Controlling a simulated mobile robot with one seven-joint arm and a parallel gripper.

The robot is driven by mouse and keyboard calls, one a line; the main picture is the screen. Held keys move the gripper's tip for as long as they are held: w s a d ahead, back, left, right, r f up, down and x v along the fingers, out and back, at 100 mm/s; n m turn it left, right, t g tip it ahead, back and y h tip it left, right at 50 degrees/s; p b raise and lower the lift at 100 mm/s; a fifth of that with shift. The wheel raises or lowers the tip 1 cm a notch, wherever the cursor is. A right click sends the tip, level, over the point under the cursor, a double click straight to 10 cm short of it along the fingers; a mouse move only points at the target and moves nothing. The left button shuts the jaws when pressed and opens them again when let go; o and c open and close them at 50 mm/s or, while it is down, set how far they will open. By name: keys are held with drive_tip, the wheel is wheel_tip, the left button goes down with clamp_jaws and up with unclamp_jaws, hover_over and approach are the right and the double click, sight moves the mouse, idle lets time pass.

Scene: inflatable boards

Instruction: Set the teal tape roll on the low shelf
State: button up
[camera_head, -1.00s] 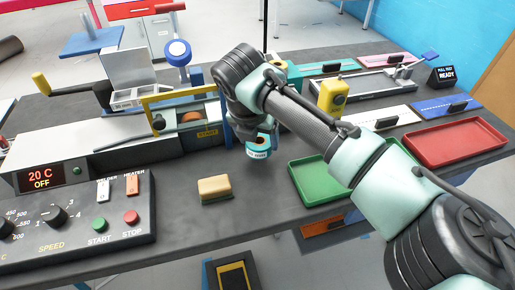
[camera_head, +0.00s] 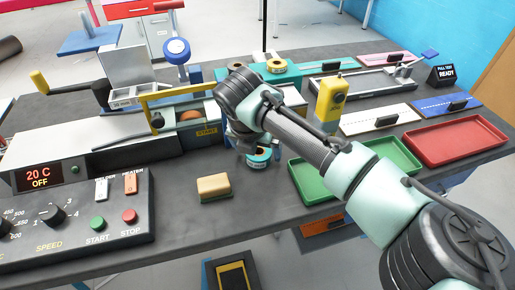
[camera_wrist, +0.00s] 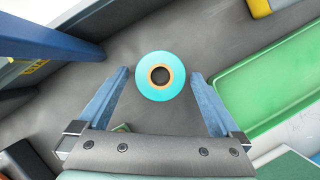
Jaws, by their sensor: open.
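My gripper (camera_wrist: 160,78) is open, with a gap on each side of the roll. In the head view my wrist hides the top of the roll and most of the fingers. I cannot clearly pick out the low shelf; a dark, yellow-edged piece (camera_head: 232,274) shows below the bench's front edge.
A tan sponge (camera_head: 214,187) lies left of the roll. A green tray (camera_head: 310,184) is close on the right, with a red tray (camera_head: 455,142) beyond. A blue-posted sealing machine (camera_head: 185,137) stands behind left. Another roll (camera_head: 275,66) sits farther back. The front bench strip is clear.

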drive_tip(key=p+v, duration=0.1)
drive_tip(key=v, duration=1.1)
drive_tip(key=shift+r+p, duration=0.15)
drive_tip(key=shift+p, duration=0.25)
